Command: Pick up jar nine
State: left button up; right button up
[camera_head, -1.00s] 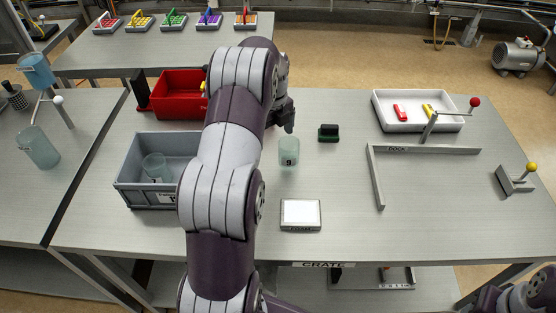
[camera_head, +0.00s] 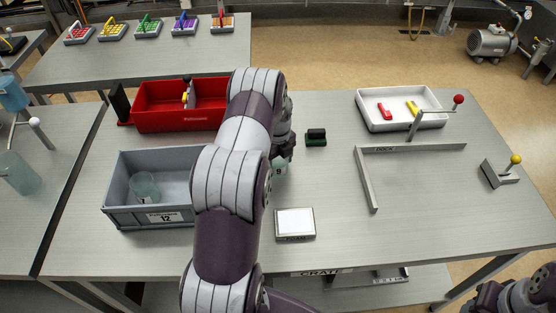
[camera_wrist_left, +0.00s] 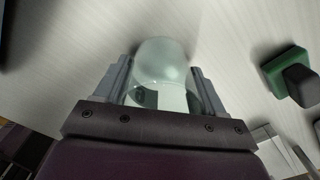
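Jar nine (camera_head: 279,171) is a frosted, pale green glass jar with a "9" on it, standing on the grey table and partly hidden behind my left arm. My left gripper (camera_head: 284,152) is low over it, its fingers mostly hidden in the head view. In the left wrist view, the jar (camera_wrist_left: 164,68) lies between the two fingers of the left gripper (camera_wrist_left: 162,85), one on each side. The fingers are spread around it; I cannot tell whether they touch the glass. Part of my right arm shows at the bottom right, but its gripper does not show.
A grey crate (camera_head: 112,214) labelled 12 holds another jar (camera_head: 145,187). A red bin (camera_head: 150,119) stands behind it. A green-and-black block (camera_head: 316,138) is just right of my gripper. A foam pad (camera_head: 295,223) lies in front. The dock rail (camera_head: 368,185) and white tray (camera_head: 400,125) are right.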

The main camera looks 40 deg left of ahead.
pick_arm(q)
jog(key=shift+c, duration=0.9)
jog(key=shift+a, duration=0.1)
